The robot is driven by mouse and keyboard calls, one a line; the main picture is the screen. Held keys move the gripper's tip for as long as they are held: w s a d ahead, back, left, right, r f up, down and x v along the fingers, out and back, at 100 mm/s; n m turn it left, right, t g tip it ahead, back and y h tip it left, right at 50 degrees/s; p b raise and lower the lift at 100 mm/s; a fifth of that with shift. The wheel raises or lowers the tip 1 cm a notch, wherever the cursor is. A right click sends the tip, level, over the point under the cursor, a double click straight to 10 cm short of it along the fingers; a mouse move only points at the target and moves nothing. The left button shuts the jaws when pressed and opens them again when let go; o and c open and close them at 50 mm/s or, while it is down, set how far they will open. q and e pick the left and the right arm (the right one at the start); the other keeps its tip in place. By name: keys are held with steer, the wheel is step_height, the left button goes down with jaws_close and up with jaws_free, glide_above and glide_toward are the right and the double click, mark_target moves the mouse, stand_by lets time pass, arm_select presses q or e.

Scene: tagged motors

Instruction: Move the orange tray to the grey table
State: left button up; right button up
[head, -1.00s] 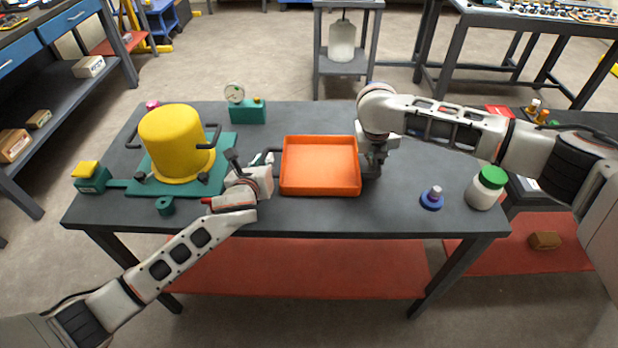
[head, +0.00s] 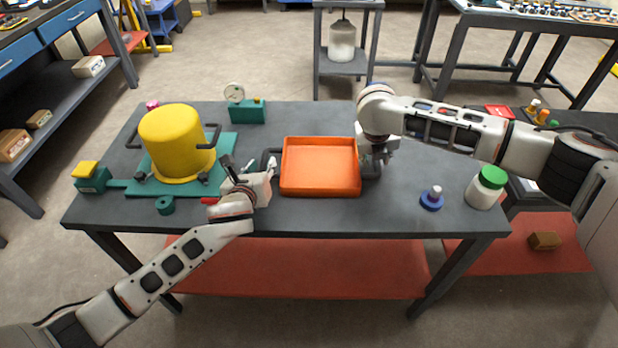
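The orange tray (head: 320,189) lies flat on the dark grey workbench (head: 300,216), near its middle. It has a dark handle on each side. My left gripper (head: 250,166) is beside the left handle (head: 269,156), with its fingers apart and nothing visible between them. My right gripper (head: 378,158) is at the upper part of the right handle (head: 372,168). Its fingers are small and partly hidden, so I cannot tell whether they are open or shut. A small grey table (head: 347,6) stands behind the bench.
A yellow pot (head: 178,142) on a teal base stands left of the tray. A teal gauge block (head: 248,112) is behind it. A blue knob (head: 432,199) and a green-lidded jar (head: 486,188) stand at right. A white vessel (head: 342,42) is on the small table's lower shelf.

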arm_select(q)
steer(key=v, duration=0.9)
arm_select(e)
steer(key=v, duration=1.2)
arm_select(q)
steer(key=shift+s, duration=0.15)
arm_select(e)
steer(key=shift+s, duration=0.15)
